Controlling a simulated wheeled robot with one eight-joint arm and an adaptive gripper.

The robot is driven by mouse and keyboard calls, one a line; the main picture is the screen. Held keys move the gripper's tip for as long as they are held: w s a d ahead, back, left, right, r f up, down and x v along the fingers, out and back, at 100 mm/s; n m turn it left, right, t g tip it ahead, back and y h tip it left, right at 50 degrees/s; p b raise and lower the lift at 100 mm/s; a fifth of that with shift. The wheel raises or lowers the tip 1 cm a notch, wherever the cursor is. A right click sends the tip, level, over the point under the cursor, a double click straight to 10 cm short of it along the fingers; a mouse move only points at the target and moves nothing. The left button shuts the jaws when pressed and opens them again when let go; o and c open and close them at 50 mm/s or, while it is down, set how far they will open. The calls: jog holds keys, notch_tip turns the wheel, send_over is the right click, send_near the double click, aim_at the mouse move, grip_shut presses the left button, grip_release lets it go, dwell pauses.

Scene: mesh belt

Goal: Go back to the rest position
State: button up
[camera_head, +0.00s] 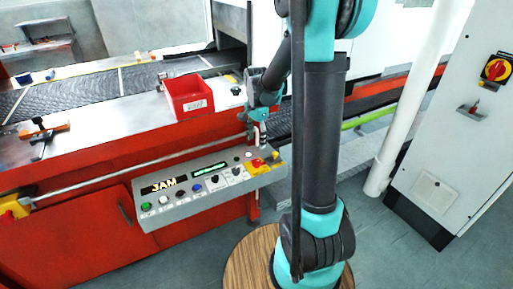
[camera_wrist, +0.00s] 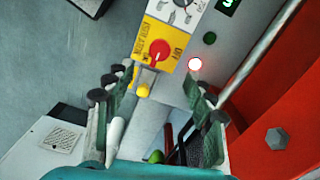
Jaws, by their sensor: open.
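My arm rises on the right of the head view and bends down behind the column to my gripper (camera_head: 257,132), which is small and partly hidden there. It hangs over the right end of the grey control panel (camera_head: 205,207). In the wrist view my gripper (camera_wrist: 155,92) is open with nothing between its dark fingers. Beyond the fingertips are a red knob (camera_wrist: 159,50) on a yellow plate, a yellow knob (camera_wrist: 143,90) and a glowing red lamp (camera_wrist: 195,64). I cannot tell whether a finger touches the panel.
The panel shows "JAM" on a display (camera_head: 164,186). A red bin (camera_head: 188,96) stands on the machine's ledge, beside the mesh belt (camera_head: 75,92). A rail (camera_head: 130,164) runs along the red front. A white pole (camera_head: 408,95) and a grey cabinet (camera_head: 455,110) stand right.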

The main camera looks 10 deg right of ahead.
jog(key=shift+r, duration=0.65)
jog(key=s+d+f+n+t, duration=0.2)
jog(key=s+n, duration=0.4)
jog(key=s, duration=0.4)
jog(key=s+d+f+n+t, duration=0.2)
jog(key=s+n, duration=0.4)
jog(key=s, duration=0.5)
dwell(0.7)
